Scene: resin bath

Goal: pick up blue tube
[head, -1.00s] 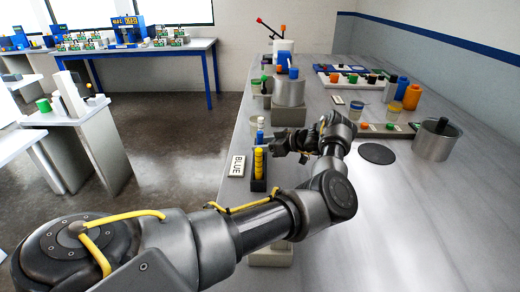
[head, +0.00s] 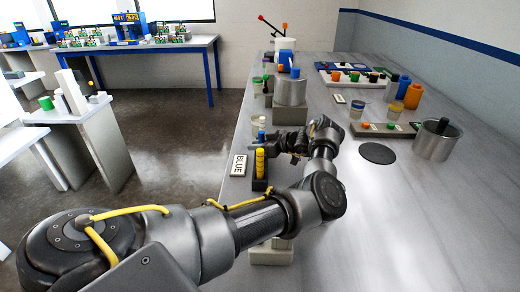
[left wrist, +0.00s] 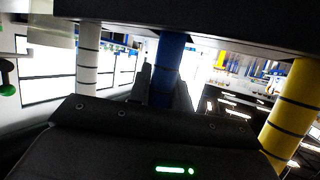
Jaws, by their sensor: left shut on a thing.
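The blue tube (head: 262,136) stands upright in the head view, behind a yellow tube (head: 259,163) in a dark rack (head: 260,185). My left gripper (head: 276,145) reaches it from the right. In the left wrist view the blue tube (left wrist: 169,60) passes between the dark fingers of my left gripper (left wrist: 165,88), which is shut on it. A white tube (left wrist: 88,60) stands to its left there and the yellow tube (left wrist: 292,112) to its right. The lower part of the blue tube is hidden. My right gripper is not in view.
A BLUE label (head: 238,165) lies left of the rack near the bench edge. Behind stands a metal pot (head: 291,90) on a block. A second metal pot (head: 437,140) and a dark disc (head: 377,153) are at right. The front right bench is clear.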

